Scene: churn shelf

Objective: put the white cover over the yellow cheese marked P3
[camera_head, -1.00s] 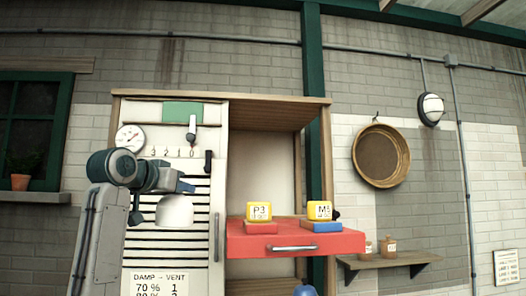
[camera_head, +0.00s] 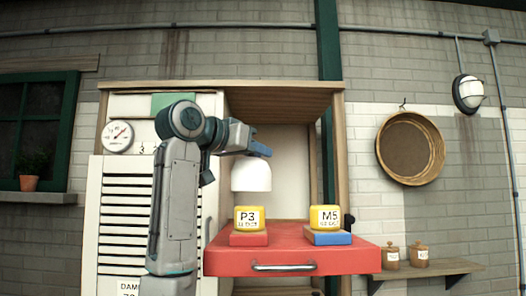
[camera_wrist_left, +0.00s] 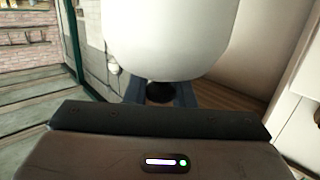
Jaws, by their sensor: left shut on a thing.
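My left gripper (camera_head: 258,150) is shut on the white cover (camera_head: 251,177), a dome held with its open side down. The cover hangs just above the yellow cheese marked P3 (camera_head: 248,217), roughly in line with it in the head view, with a small gap between. That cheese sits on a red block (camera_head: 249,238) on the red drawer shelf. In the left wrist view the white cover (camera_wrist_left: 165,35) fills the top middle, its dark knob (camera_wrist_left: 159,91) between the fingers. The right gripper is not in view.
A yellow cheese marked M5 (camera_head: 325,217) sits on a blue block (camera_head: 328,237) to the right, on the same red shelf (camera_head: 285,262). The wooden cabinet's opening is behind. A slatted white door (camera_head: 125,225) stands at left, and a wall shelf with jars (camera_head: 430,270) at right.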

